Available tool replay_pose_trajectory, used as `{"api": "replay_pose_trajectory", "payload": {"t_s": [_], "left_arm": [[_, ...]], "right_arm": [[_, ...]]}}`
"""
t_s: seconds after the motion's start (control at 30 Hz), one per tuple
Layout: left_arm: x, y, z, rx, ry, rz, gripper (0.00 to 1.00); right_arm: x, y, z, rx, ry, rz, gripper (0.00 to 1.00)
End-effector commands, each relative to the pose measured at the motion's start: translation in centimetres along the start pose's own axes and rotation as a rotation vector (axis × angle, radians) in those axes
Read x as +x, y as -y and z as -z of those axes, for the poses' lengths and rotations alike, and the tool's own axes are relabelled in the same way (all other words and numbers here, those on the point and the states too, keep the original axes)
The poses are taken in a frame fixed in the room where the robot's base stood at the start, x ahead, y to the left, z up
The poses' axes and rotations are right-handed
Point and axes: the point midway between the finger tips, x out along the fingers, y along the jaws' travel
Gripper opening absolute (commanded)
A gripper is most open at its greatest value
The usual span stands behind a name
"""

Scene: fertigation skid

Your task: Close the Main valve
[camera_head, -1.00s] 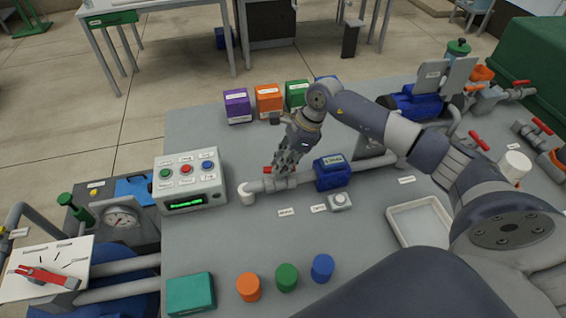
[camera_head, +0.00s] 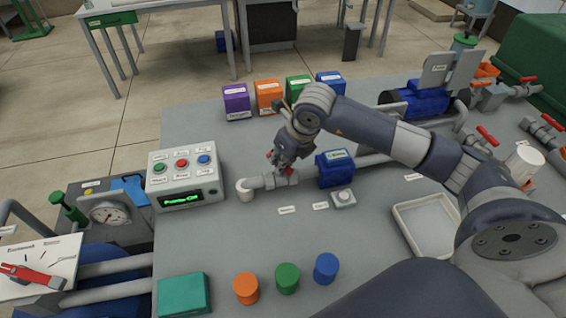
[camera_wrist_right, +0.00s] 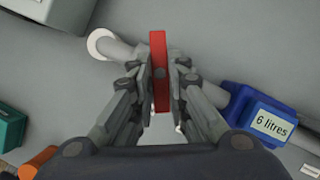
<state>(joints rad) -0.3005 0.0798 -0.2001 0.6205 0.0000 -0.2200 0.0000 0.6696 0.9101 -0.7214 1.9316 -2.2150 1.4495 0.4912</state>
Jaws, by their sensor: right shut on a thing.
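A valve with a red lever handle (camera_wrist_right: 159,70) sits on the grey pipe beside the blue meter (camera_head: 335,168); a small label lies in front, too small to read surely. My right gripper (camera_head: 281,163) is over this valve. In the wrist view its two fingers (camera_wrist_right: 160,88) are shut on the red handle from both sides. The handle runs up and down that picture and crosses the pipe at a steep angle. The fingers hide most of the valve body. My left gripper is out of view.
A control box (camera_head: 187,175) with three buttons and a green display, seemingly "Pump-Off", stands left of the valve. Coloured boxes stand behind. Orange, green and blue cylinders (camera_head: 287,278) stand in front. A white tray (camera_head: 428,226) lies right. The bench between is mostly clear.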

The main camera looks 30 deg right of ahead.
Motion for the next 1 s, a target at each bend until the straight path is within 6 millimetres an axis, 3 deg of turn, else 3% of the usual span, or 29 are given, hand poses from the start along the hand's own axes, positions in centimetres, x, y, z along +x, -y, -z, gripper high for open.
{"api": "replay_pose_trajectory", "payload": {"t_s": [0.1,0.5,1.0], "left_arm": [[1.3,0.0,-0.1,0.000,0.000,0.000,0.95],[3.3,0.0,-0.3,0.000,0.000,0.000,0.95],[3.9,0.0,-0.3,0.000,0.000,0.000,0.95]], "right_arm": [[0.2,-0.2,-0.1,0.100,0.005,0.041,0.00],[0.1,-0.4,-0.2,0.374,0.004,0.154,0.00],[-0.1,-0.4,-0.3,0.487,0.003,0.201,0.00]]}}
